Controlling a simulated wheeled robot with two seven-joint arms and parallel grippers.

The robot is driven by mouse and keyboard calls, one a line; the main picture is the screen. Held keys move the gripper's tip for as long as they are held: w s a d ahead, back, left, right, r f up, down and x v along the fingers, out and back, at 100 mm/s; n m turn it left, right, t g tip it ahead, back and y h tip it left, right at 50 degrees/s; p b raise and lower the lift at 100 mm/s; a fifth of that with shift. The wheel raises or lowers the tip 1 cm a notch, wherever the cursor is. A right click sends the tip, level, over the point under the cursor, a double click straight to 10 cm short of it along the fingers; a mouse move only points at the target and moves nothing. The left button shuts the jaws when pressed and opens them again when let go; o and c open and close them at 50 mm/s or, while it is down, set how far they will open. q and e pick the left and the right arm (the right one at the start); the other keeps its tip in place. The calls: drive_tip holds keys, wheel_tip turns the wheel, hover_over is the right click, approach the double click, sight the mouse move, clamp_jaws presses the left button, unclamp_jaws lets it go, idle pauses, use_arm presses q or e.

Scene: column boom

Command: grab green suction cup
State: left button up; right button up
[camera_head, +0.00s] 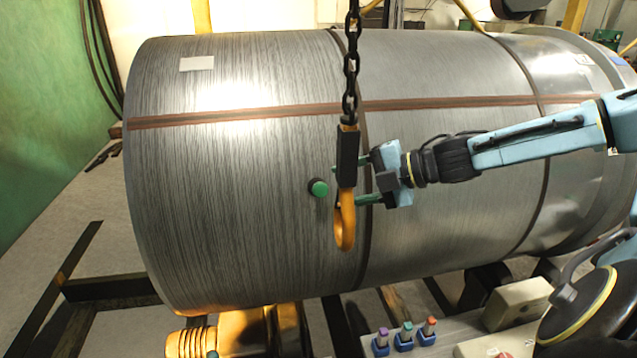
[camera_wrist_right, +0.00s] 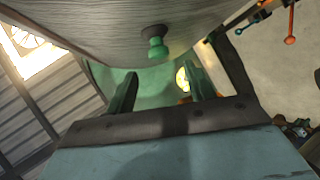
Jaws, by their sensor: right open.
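The green suction cup (camera_head: 319,187) is a round green knob with a dark base on the side of the large metal cylinder (camera_head: 230,220). In the right wrist view the suction cup (camera_wrist_right: 157,47) sticks out from the curved surface, beyond the fingertips. My right gripper (camera_head: 362,184) is open and empty, to the right of the suction cup and apart from it. Its green fingers point left, and the hanging hook partly covers them. In the right wrist view the gripper's two fingers (camera_wrist_right: 163,85) stand apart, with the cup roughly in line with the gap. My left gripper is not in view.
A chain (camera_head: 352,65) with an orange hook (camera_head: 345,222) hangs in front of the cylinder, between cup and gripper in the head view. Small colour-capped pieces in blue holders, one purple (camera_head: 382,335), stand at the bottom. A green wall (camera_head: 50,110) is at the left.

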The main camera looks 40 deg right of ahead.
sight(327, 190)
drive_tip(key=shift+w+a+f, duration=0.25)
drive_tip(key=shift+w+f, duration=0.05)
drive_tip(key=shift+w, duration=0.25)
drive_tip(key=shift+w+a+f, duration=0.15)
drive_tip(key=shift+w, duration=0.1)
drive_tip(key=shift+w+a, duration=0.1)
drive_tip(key=shift+w, duration=0.05)
drive_tip(key=shift+x, duration=0.8)
drive_tip(key=shift+w+a+f, duration=0.1)
drive_tip(key=shift+w+f, duration=0.35)
drive_tip(key=shift+w, duration=0.15)
drive_tip(key=shift+w+a+f+b, duration=0.1)
drive_tip(key=shift+w+f+b, duration=0.15)
drive_tip(key=shift+b, duration=0.2)
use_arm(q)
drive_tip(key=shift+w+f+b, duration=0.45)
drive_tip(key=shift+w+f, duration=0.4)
use_arm(e)
drive_tip(key=shift+w+a+f, duration=0.1)
drive_tip(key=shift+w+a, duration=0.35)
drive_tip(key=shift+w, duration=0.2)
drive_tip(key=c, duration=1.1)
